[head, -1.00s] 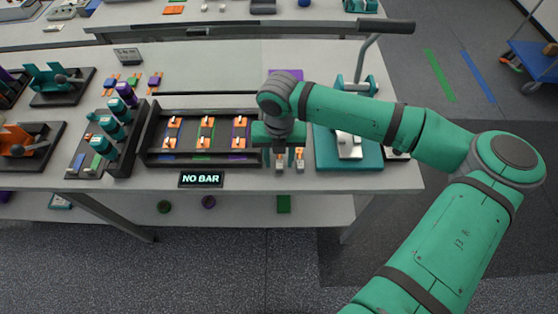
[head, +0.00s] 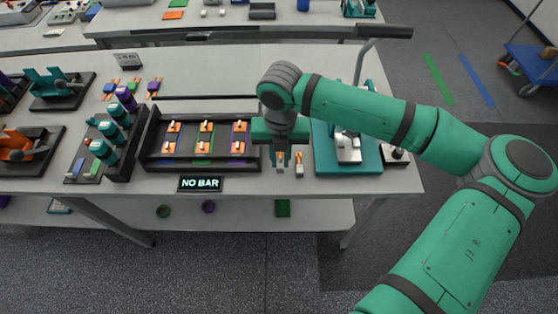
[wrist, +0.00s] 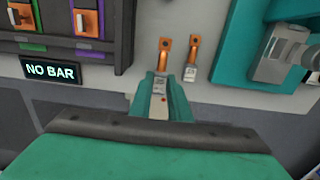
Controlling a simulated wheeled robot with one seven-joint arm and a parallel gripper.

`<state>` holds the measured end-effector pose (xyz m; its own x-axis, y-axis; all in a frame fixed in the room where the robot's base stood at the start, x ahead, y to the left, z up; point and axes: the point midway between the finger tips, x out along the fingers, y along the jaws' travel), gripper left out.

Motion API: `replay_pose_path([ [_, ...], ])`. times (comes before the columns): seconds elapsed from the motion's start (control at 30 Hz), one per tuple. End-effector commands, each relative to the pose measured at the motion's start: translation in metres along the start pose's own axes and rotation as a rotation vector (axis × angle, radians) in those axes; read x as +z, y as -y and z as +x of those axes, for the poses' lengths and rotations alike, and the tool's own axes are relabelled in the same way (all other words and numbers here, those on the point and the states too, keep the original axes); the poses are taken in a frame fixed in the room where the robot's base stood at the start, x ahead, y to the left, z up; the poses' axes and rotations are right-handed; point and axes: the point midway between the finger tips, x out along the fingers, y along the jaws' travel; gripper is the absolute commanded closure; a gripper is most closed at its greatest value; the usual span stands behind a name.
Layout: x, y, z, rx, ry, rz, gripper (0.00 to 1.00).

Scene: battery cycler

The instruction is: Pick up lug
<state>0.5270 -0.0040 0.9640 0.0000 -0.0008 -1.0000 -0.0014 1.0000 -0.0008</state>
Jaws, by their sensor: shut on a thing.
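Two lugs with copper tabs and pale grey bodies are at the front of the bench, side by side. My gripper (wrist: 161,100) is shut on the left lug (wrist: 163,58), whose copper end with a hole points away past the fingertips. In the head view this lug (head: 280,158) shows just below my gripper (head: 280,146). I cannot tell whether it is clear of the bench. The other lug (wrist: 191,66) lies close to the right, apart from the fingers; it also shows in the head view (head: 299,166).
A dark tray (head: 150,140) with several coloured slots stands to the left, behind a "NO BAR" sign (head: 201,183). A teal press (head: 372,155) with a long handle (head: 384,31) stands close on the right. The bench's front edge is near.

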Motion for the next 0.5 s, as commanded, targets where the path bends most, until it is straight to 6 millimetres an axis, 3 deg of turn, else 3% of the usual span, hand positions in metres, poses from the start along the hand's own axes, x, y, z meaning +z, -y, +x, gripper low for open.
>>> replay_pose_path([
  [0.2, -0.038, 0.012, -0.048, 0.001, 0.002, -0.002, 1.0],
  [0.5, -0.098, 0.032, -0.076, 0.001, 0.002, -0.001, 1.0],
])
